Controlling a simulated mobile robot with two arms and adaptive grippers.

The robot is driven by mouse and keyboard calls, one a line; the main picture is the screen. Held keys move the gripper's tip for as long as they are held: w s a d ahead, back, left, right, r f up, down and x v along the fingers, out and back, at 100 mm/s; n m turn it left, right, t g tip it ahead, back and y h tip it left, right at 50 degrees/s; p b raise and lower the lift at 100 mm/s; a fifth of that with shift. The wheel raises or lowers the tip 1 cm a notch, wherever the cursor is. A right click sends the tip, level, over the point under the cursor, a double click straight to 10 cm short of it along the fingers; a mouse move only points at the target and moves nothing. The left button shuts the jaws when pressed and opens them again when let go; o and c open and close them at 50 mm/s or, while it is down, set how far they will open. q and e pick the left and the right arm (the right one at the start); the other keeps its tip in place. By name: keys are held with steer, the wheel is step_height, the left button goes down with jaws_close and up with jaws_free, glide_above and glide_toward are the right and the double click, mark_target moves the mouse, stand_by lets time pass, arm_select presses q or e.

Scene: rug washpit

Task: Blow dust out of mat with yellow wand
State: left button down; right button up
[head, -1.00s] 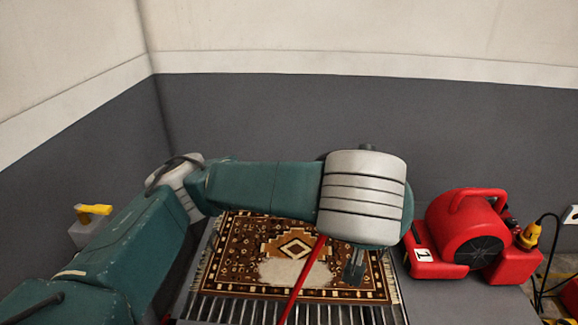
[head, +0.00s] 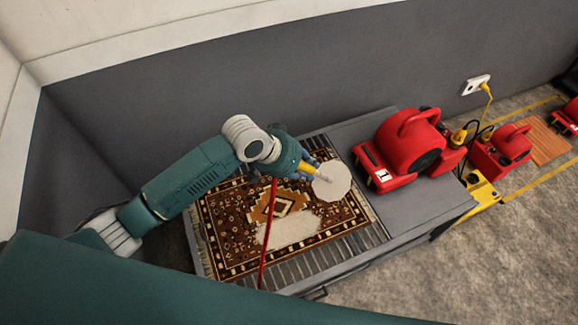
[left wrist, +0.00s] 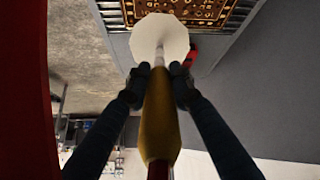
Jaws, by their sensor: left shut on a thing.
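The patterned brown mat (head: 225,225) lies on a slatted grey stand, with a pale dusty patch (head: 287,231) near its front middle. My left gripper (head: 308,164) is above the mat's back right part, shut on the yellow wand (head: 312,170). In the left wrist view the wand (left wrist: 159,115) lies between the two fingers (left wrist: 160,85), its pale tip pointing at the mat (left wrist: 215,10). A pale round shape (head: 335,186) shows at the tip, over the mat; I cannot tell whether it touches it. My right gripper is not in view.
A thin red hose or rod (head: 268,235) runs from near my left gripper across the mat. A red blower (head: 408,143) stands on the stand's right side. More red machines (head: 503,150) and yellow cables are further right. A wall closes the back.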

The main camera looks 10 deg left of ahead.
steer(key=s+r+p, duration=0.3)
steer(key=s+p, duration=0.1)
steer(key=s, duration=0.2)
arm_select(q)
steer(key=s+a+f+m+b, duration=0.1)
steer(key=s+a+f+b, duration=0.1)
steer(key=f, duration=0.3)
steer(key=s+a+f+m+g+b, duration=0.1)
steer(key=a+f+b, duration=0.1)
steer(key=f+b, duration=0.2)
steer(key=shift+s+a+f, duration=0.15)
steer(key=shift+s+f, duration=0.2)
steer(key=shift+f, duration=0.3)
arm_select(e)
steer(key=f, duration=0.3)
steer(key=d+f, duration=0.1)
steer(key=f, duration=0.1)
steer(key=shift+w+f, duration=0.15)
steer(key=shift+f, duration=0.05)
